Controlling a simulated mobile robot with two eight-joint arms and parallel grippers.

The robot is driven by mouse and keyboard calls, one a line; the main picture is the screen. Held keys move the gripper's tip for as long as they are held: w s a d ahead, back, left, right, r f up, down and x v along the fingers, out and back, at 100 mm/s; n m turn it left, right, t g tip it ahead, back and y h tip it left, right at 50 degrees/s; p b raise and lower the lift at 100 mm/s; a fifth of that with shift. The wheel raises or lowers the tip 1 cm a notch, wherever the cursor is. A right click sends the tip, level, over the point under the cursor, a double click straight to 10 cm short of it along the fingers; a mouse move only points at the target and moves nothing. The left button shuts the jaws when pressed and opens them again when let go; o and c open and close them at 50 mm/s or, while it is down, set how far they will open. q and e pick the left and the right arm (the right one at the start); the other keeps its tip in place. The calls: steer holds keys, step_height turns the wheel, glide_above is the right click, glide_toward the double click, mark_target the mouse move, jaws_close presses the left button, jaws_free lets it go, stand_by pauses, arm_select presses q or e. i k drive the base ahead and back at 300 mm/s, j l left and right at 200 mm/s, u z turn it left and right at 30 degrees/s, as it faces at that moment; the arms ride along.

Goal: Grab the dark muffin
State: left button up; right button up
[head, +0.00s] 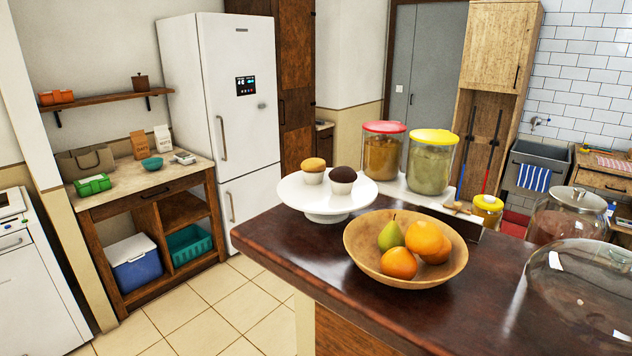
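The dark muffin (343,175) has a dark brown top and a white cup. It stands upright on a white cake stand (327,205) on the dark wooden counter. A lighter golden muffin (313,170) stands on the same stand, just left of it. Neither of my grippers shows in the head view.
A wooden bowl (372,270) with a pear and several oranges sits in front of the stand. Jars with red (384,150) and yellow (431,160) lids stand behind. Glass covers (585,290) are at the right. Tiled floor (215,310) is clear at the left.

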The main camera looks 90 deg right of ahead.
mark_target(342, 178)
steer(key=z, duration=1.8)
